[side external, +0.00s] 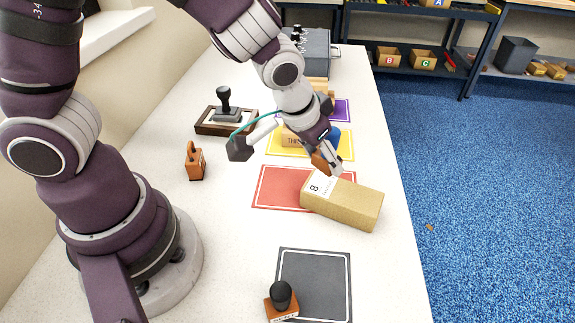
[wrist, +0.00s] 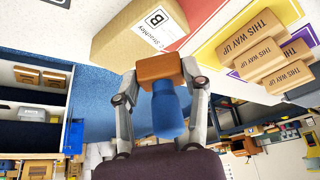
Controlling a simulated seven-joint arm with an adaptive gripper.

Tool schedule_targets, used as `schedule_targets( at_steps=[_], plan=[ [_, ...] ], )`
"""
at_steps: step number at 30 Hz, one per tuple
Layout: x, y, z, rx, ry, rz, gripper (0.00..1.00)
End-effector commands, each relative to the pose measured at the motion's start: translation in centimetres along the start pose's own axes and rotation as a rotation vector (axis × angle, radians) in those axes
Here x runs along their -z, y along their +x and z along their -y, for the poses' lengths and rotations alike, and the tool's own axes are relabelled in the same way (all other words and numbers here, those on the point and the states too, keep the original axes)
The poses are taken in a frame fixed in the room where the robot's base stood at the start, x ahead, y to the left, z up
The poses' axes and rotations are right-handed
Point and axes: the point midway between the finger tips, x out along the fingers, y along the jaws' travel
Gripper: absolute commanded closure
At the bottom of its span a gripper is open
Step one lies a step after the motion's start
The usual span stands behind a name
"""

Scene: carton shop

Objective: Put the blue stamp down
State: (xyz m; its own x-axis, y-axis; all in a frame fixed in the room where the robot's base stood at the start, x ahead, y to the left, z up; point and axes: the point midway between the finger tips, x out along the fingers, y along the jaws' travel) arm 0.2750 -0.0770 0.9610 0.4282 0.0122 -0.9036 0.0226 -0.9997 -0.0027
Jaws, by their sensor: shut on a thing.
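The blue stamp has a brown wooden block (wrist: 160,68) and a blue handle (wrist: 167,112). My gripper (wrist: 162,88) is shut on it, with one finger on each side, the handle toward my palm and the block outward. In the side external view my gripper (side external: 331,163) is tilted, and the stamp's block (side external: 320,160) is just above or beside the labelled end of a tan carton (side external: 345,205). I cannot tell whether block and carton touch. The blue handle (side external: 333,136) shows partly behind my fingers. The carton's label, marked B, also shows in the wrist view (wrist: 155,25).
The carton lies partly on a red mat (side external: 268,187). Behind are a yellow mat (side external: 343,152) with a box and a purple mat (side external: 343,108). A black-handled stamp (side external: 281,303) sits by the dark mat (side external: 318,275).

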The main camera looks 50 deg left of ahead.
Motion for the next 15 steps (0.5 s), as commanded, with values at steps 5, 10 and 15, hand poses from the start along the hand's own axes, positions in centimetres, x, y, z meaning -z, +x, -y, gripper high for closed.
schedule_targets(
  at_steps=[5,10,15],
  plan=[
    [0.3,0.3,8.4,0.211,-0.425,-0.03,0.92],
    [-0.3,0.0,12.6,0.325,-0.647,-0.046,0.92],
    [-1.8,2.3,13.4,0.352,-0.685,-0.042,0.92]
  ],
)
